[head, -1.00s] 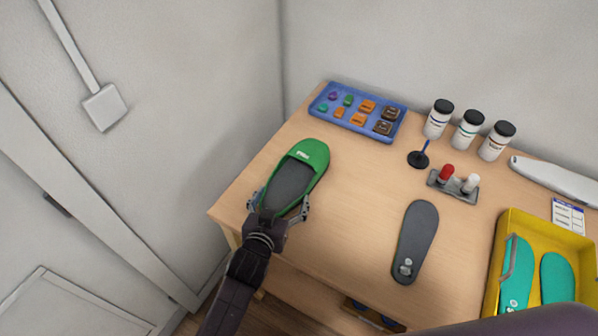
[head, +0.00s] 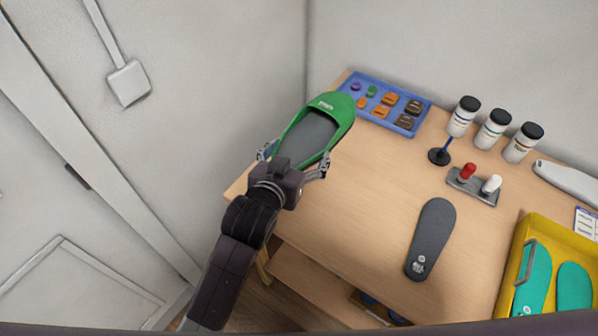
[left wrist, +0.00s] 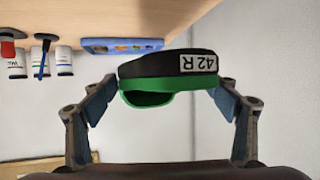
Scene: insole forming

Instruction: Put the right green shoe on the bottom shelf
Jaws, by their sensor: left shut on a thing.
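The green shoe (head: 336,107) has a dark insole and is held in my left gripper (head: 296,156), whose fingers close on both sides of its heel end. The toe points away from me, up and right. The shoe looks raised above the table's left part. In the left wrist view the shoe (left wrist: 170,88) shows its heel with a "42 R" label, between the two fingers. The lower shelf (head: 310,290) shows partly under the tabletop's front edge. My right gripper is not in view.
On the tabletop (head: 350,215) are a blue tray (head: 401,124) of small blocks, several white bottles (head: 492,130), a stand with red and white pegs (head: 473,186), a dark insole (head: 431,238) and a yellow bin (head: 517,262) with teal insoles. A dark item (head: 378,309) lies on the lower shelf.

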